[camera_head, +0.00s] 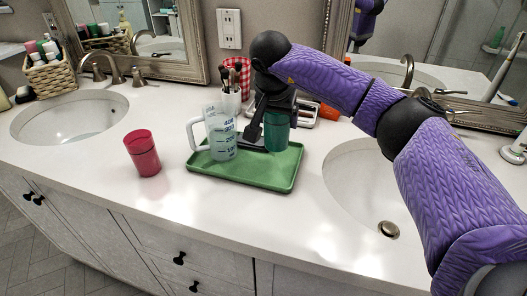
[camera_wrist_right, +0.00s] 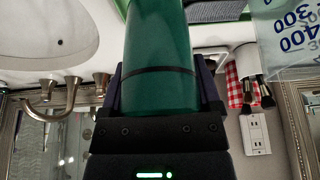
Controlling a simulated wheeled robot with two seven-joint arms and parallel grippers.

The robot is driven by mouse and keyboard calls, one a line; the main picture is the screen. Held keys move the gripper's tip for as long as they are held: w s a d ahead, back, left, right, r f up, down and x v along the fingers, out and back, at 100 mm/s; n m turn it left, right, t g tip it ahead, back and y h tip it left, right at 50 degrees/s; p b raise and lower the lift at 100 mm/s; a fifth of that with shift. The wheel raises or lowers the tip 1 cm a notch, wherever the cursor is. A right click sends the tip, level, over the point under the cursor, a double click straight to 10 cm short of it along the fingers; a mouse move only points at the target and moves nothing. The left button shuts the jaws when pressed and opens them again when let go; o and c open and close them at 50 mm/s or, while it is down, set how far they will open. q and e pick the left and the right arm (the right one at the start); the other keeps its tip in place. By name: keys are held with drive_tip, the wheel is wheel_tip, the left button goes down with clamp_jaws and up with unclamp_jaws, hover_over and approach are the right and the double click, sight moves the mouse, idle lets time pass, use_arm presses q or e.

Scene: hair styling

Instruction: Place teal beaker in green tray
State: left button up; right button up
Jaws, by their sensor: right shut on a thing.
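The teal beaker (camera_head: 276,133) is upright over the right part of the green tray (camera_head: 265,182). My right gripper (camera_head: 262,122) is shut on it from behind, and the beaker fills the middle of the right wrist view (camera_wrist_right: 160,60) between the fingers. I cannot tell whether its base touches the tray. A clear measuring cup (camera_head: 221,139) with a white handle stands on the left part of the tray, left of the beaker. My left gripper is not in view.
A red cup (camera_head: 143,153) stands on the white counter left of the tray. A holder with brushes (camera_head: 231,97) stands behind the tray. Sinks lie at the left (camera_head: 68,118) and right (camera_head: 350,190). The front counter is clear.

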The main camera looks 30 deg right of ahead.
sight(274, 115)
wheel_tip(274, 115, down, 6)
drive_tip(key=shift+r+b, duration=0.1)
drive_tip(key=shift+b, duration=0.65)
drive_tip(key=shift+r, duration=0.2)
drive_tip(key=o, duration=1.2)
drive_tip(key=shift+f, duration=0.15)
drive_tip(key=shift+c, duration=0.2)
drive_tip(key=shift+r, duration=0.35)
use_arm(q)
drive_tip(key=p, duration=0.1)
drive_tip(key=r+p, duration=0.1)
drive_tip(key=p, duration=0.1)
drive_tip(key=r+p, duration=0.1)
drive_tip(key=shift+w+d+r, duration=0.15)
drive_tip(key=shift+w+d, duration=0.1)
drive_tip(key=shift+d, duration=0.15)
use_arm(e)
drive_tip(key=v, duration=1.1)
drive_tip(key=shift+s+a+r, duration=0.2)
drive_tip(key=shift+r, duration=0.05)
